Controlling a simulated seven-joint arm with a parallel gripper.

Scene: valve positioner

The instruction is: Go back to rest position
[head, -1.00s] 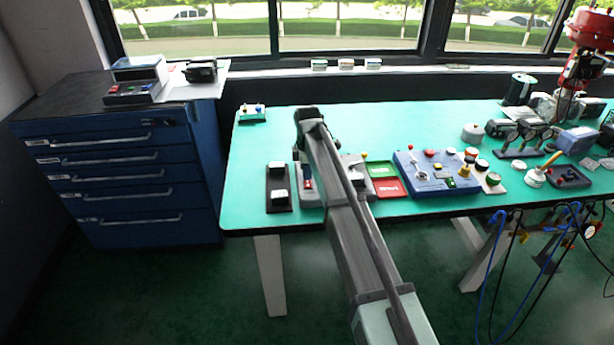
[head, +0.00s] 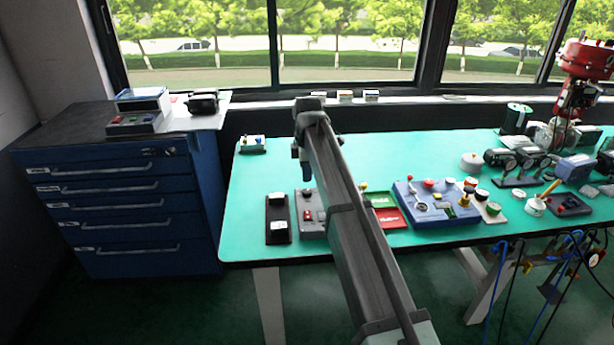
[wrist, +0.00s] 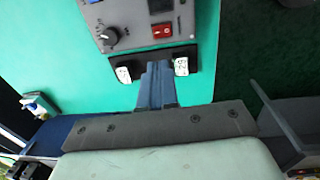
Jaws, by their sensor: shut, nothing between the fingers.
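My gripper (head: 306,178) hangs over the left half of the green table (head: 255,180), apart from the things on it, with my arm running from the front up to it. In the wrist view its blue fingers (wrist: 158,66) are together with nothing between them. They appear in front of a black block with two white pieces (wrist: 124,74), which also stands at the table's left front in the head view (head: 278,208). Beside it is a grey panel (wrist: 136,22) with a black knob and a red switch. My arm hides part of the table's middle.
A blue control box (head: 440,207) and red and green trays (head: 388,216) are right of my arm. Gauges (head: 520,165) and a red valve actuator (head: 585,60) stand farther right. A blue drawer cabinet (head: 120,205) is at the left. The table's back middle is clear.

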